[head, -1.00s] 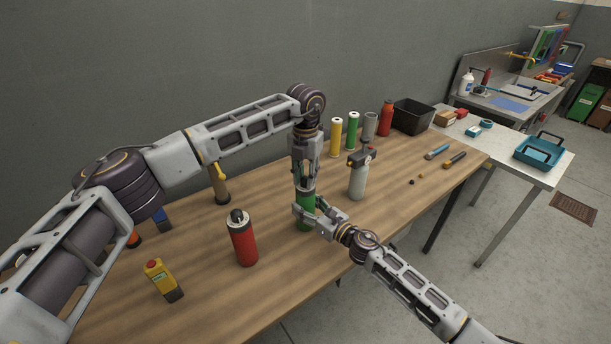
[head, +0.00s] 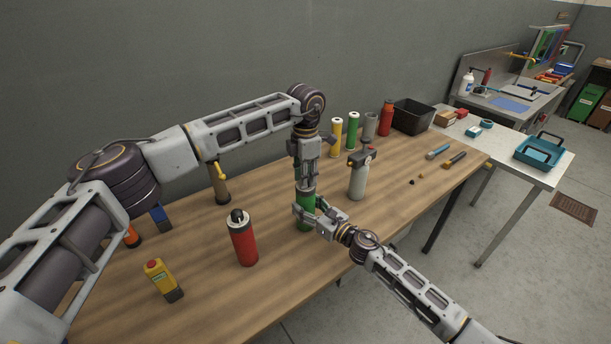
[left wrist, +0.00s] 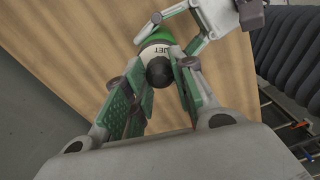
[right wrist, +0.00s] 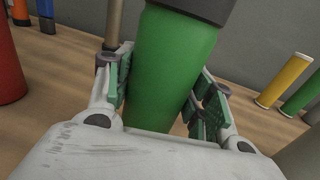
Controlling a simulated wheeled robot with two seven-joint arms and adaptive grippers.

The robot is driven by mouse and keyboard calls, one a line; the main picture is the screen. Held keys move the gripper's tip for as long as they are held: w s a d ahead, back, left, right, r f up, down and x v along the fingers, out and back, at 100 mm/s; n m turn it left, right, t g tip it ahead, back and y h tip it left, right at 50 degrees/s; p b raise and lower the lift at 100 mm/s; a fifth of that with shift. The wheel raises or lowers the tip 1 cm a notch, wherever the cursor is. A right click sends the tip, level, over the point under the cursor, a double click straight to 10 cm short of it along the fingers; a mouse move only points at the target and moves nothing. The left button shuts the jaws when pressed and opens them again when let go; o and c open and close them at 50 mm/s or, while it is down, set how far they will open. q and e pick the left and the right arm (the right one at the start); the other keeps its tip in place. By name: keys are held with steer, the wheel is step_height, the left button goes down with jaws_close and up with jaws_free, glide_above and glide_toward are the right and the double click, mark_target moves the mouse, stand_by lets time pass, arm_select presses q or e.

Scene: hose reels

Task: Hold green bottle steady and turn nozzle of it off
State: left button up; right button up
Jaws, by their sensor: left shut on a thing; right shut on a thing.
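The green bottle (head: 304,224) stands upright near the table's front edge. It fills the middle of the right wrist view (right wrist: 172,70). My right gripper (head: 309,209) is shut around its body from the front, one finger on each side. My left gripper (head: 306,181) points straight down over the bottle and is shut on its nozzle. In the left wrist view the dark round nozzle (left wrist: 160,72) sits between the green-padded fingers, with a white collar lettered "JET" beside it. The nozzle is mostly hidden by the fingers in the head view.
A red bottle (head: 242,238) stands to the left, and a grey bottle with a trigger head (head: 358,175) close on the right. A yellow device (head: 163,280) is at front left. Yellow, green and red cylinders and a black bin (head: 412,116) stand at the back right.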

arm_select(q)
steer(key=shift+a+m, duration=0.1)
steer(key=shift+m, duration=0.5)
arm_select(e)
steer(key=shift+d, duration=0.1)
arm_select(q)
steer(key=shift+w, duration=0.1)
steer(key=o, duration=1.1)
steer(key=shift+c, duration=0.2)
steer(key=shift+r, duration=0.15)
step_height(320, 180, up, 12)
arm_select(e)
steer(key=o, duration=1.3)
steer(key=shift+c, duration=0.2)
steer(key=shift+s, duration=0.1)
